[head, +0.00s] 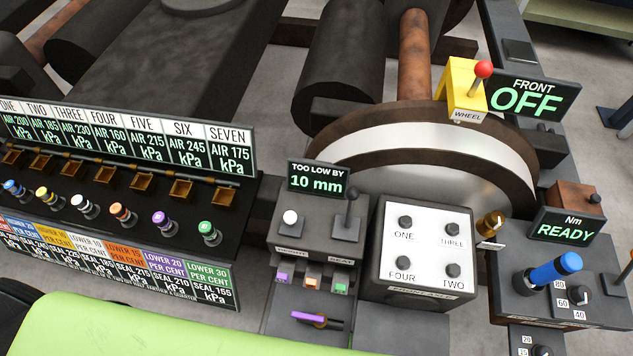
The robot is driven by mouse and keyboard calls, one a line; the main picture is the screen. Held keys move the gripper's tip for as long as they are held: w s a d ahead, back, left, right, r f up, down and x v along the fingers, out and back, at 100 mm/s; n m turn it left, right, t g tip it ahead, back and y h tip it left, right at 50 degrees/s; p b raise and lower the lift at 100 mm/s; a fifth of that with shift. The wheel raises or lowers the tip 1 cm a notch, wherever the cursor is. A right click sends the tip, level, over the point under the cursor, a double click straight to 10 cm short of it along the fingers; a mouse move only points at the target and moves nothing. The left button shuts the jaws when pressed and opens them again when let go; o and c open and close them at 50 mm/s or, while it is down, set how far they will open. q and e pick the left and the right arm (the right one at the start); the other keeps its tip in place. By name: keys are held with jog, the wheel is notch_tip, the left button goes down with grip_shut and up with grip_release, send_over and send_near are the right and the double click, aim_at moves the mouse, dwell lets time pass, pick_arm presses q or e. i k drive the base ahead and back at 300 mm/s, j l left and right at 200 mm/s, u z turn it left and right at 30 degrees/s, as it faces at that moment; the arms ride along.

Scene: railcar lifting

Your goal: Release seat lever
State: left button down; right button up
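The seat lever (352,204) is a short black stick with a dark knob. It stands upright, tilted slightly, on the right of a dark grey box, above a small label that seems to read SEAT. A white round button (290,217) sits left of it, above a label that seems to read HEIGHT. Behind them a display (318,179) reads TOO LOW BY 10 mm. Neither of my grippers is in view, and nothing touches the lever.
A white panel with black knobs (424,243) stands close right of the lever. The large wheel (430,160) rises behind. Left is a rack of coloured plugs (122,215). A lime-green surface (170,325) fills the lower left. A blue-handled tool (556,269) stands at right.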

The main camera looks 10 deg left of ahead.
aim_at(352, 193)
jog(key=k+l+u, duration=0.2)
jog(key=l, duration=0.25)
jog(key=l+u, duration=0.15)
jog(key=l, duration=0.25)
jog(key=k+l+u, duration=0.2)
jog(key=l, duration=0.2)
